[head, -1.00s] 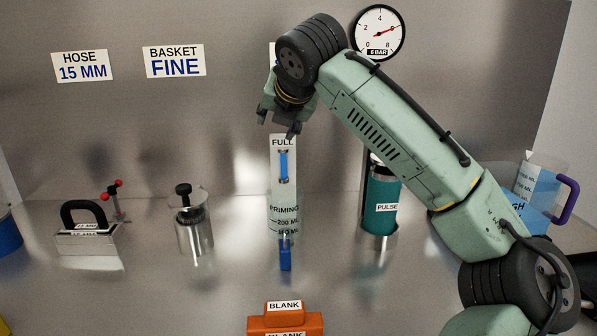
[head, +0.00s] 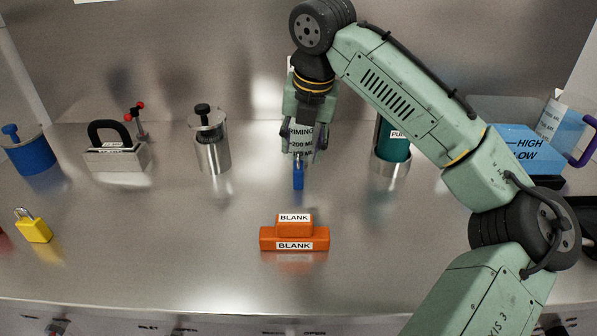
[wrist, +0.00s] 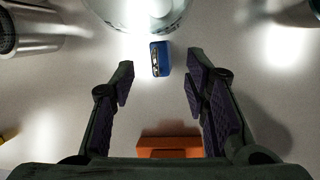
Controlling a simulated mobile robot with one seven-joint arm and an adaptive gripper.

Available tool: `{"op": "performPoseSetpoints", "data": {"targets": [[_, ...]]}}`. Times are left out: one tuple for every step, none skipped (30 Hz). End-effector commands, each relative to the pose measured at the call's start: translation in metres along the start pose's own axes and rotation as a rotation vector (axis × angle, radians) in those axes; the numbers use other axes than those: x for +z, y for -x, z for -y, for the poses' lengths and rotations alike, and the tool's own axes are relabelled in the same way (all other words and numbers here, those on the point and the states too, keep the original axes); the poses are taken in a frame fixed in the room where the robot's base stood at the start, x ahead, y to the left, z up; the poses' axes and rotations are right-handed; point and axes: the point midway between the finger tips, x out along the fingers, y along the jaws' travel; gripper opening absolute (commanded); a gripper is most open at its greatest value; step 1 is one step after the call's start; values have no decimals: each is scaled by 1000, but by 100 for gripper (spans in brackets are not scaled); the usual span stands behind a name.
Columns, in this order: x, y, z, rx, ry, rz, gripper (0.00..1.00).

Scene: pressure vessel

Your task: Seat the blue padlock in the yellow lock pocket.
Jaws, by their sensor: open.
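The blue padlock (head: 298,176) stands on the steel worktop, just in front of the clear priming vessel. It also shows in the wrist view (wrist: 160,60), seen from above. My gripper (head: 303,146) points down over the priming vessel and padlock. In the wrist view its two fingers (wrist: 160,82) are apart, with the padlock at about the level of their tips and between their lines, and nothing held. The height left between fingertips and padlock is hard to tell. I cannot make out a yellow lock pocket in these views.
An orange BLANK block (head: 294,238) stands in front of the blue padlock. The priming vessel (head: 301,137) is right behind it; a steel canister (head: 213,155) is to the left. The worktop between them is clear.

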Motion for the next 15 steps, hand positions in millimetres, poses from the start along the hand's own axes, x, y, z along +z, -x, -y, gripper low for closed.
{"op": "performPoseSetpoints", "data": {"targets": [[2, -6, 2, -4, -2, -1, 42], [3, -11, 2, -3, -3, -1, 42], [2, -18, 2, -3, -2, -1, 42], [2, -22, 1, -2, -1, 0, 42], [2, -25, 1, -2, -1, 0, 42], [2, -29, 1, -1, -1, 0, 42], [2, -31, 1, -1, -1, 0, 42], [2, -33, 1, 0, -1, 0, 42], [2, -34, 1, 0, -1, 1, 42], [2, -34, 1, 0, -1, 1, 42], [2, -34, 1, 0, -1, 1, 42], [2, -34, 1, 0, -1, 1, 42], [2, -34, 1, 0, -1, 1, 42], [2, -34, 1, 0, -1, 1, 42], [2, -34, 1, 0, -1, 1, 42]]}}
